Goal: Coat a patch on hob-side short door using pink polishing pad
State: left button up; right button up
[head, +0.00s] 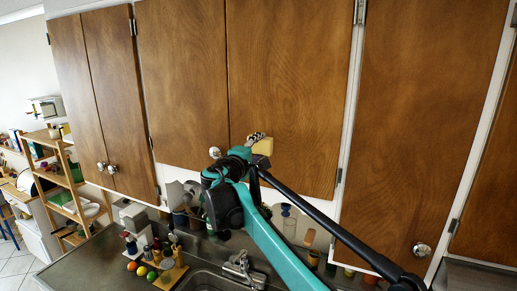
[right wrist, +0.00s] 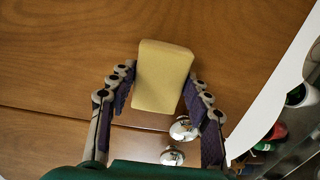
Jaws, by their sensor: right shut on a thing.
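My right gripper (head: 257,142) is raised in front of the right one of two short wooden doors (head: 295,80), near its lower left part. It is shut on a pale yellow block-shaped pad (head: 263,147), not pink in these views. In the right wrist view the pad (right wrist: 163,78) sits between the two fingers, with the wood grain of the door (right wrist: 230,50) behind it. I cannot tell whether the pad touches the door. No coated patch can be made out. My left gripper is out of view.
Round metal knobs (right wrist: 183,128) are close to the right fingers. The left short door (head: 182,80) adjoins. A tall door (head: 415,130) stands at right. Below are a sink tap (head: 240,266), bottles (head: 130,243) and fruit on the counter. A wooden shelf (head: 65,180) is at left.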

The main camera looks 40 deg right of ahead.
jog(key=shift+x, duration=1)
